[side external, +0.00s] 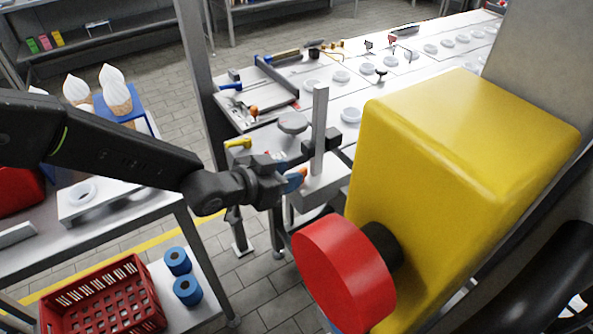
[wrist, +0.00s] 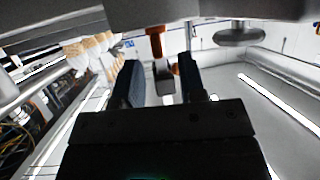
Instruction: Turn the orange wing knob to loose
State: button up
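My gripper (wrist: 160,78) has its two dark, blue-tinged fingers apart in the wrist view, with no held object visible between them. An upright orange piece (wrist: 155,42), which looks like the wing knob, stands just beyond the fingers, above a small grey block. A smaller orange-brown piece shows beside the right finger. In the side view my gripper (side external: 288,168) is level, close to a grey upright post.
A large yellow box (side external: 450,160) with a red round button (side external: 345,273) fills the near right. The grey post (side external: 319,130) stands beside my gripper. A yellow lever (side external: 238,143) and a grey disc (side external: 292,122) are behind it. A red crate (side external: 105,300) sits lower left.

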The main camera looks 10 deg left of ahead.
jog(key=shift+x, duration=1.65)
jog(key=shift+c, duration=0.4)
grip_shut()
